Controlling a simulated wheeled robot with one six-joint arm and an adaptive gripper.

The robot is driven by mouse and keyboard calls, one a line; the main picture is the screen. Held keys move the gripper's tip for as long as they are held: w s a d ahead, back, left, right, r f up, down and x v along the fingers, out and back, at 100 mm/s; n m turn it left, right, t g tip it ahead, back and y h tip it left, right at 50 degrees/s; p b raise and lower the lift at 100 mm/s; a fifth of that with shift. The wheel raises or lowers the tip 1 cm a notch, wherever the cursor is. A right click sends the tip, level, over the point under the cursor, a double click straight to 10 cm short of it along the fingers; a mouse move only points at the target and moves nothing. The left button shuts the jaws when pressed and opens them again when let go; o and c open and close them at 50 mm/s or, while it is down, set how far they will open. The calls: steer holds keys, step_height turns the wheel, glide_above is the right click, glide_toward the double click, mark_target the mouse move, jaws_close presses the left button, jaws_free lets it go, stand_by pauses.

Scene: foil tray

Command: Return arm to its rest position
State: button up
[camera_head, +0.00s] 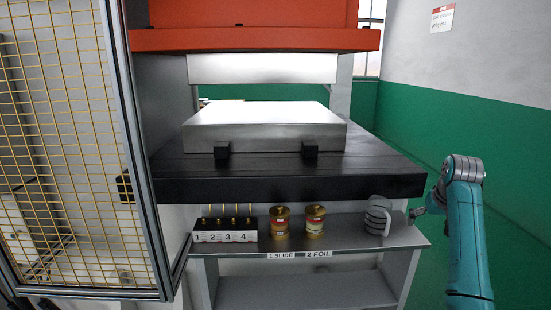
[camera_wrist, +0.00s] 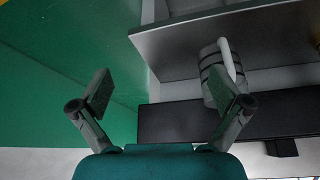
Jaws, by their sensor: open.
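My gripper (camera_head: 416,212) is at the right in the head view, at the end of my teal arm, beside the right end of the shelf. In the wrist view my gripper (camera_wrist: 170,98) has its two fingers wide apart with nothing between them. A grey, banded, rounded thing (camera_head: 378,213) stands on the right end of the shelf, left of my gripper. In the wrist view this grey thing (camera_wrist: 209,72) shows a pale handle and is partly behind the right finger. I cannot tell whether they touch.
The shelf (camera_head: 345,232) holds two gold canisters (camera_head: 297,225) above labels "1 SLIDE" and "2 FOIL", and a numbered rack (camera_head: 222,236) with gold pins. Above are a black press table (camera_head: 270,188) and metal block (camera_head: 265,125). A mesh door (camera_head: 75,140) stands left. Floor at right looks clear.

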steer(key=s+a+f+t, duration=0.1)
steer(key=s+a+f, duration=0.15)
steer(key=f, duration=0.65)
steer(key=s+a+f, duration=0.2)
steer(key=a+f, duration=0.1)
steer(key=f, duration=0.5)
steer(key=s+a+f+t, duration=0.1)
steer(key=s+a+f, duration=0.15)
steer(key=f, duration=0.65)
steer(key=s+a+f+t, duration=0.1)
steer(key=s+a+f, duration=0.25)
steer(key=s, duration=0.25)
steer(key=s+a+f+n+t, duration=0.1)
steer(key=s+a+f, duration=0.2)
steer(key=s+f, duration=0.25)
steer(key=s+a+f+t, duration=0.1)
steer(key=s+a+f, duration=0.25)
steer(key=s, duration=0.35)
steer(key=s+a+r+t, duration=0.1)
steer(key=s+a, duration=0.2)
steer(key=s, duration=0.8)
steer(key=s+a+r+t, duration=0.1)
steer(key=s+a, duration=0.2)
steer(key=s, duration=0.8)
steer(key=s+a+r+n+t+y, duration=0.1)
steer(key=s+a+r+t, duration=0.1)
steer(key=s+r, duration=1.5)
steer(key=shift+s+a+r+t, duration=0.2)
steer(key=shift+s+a+t, duration=0.05)
steer(key=shift+t, duration=0.25)
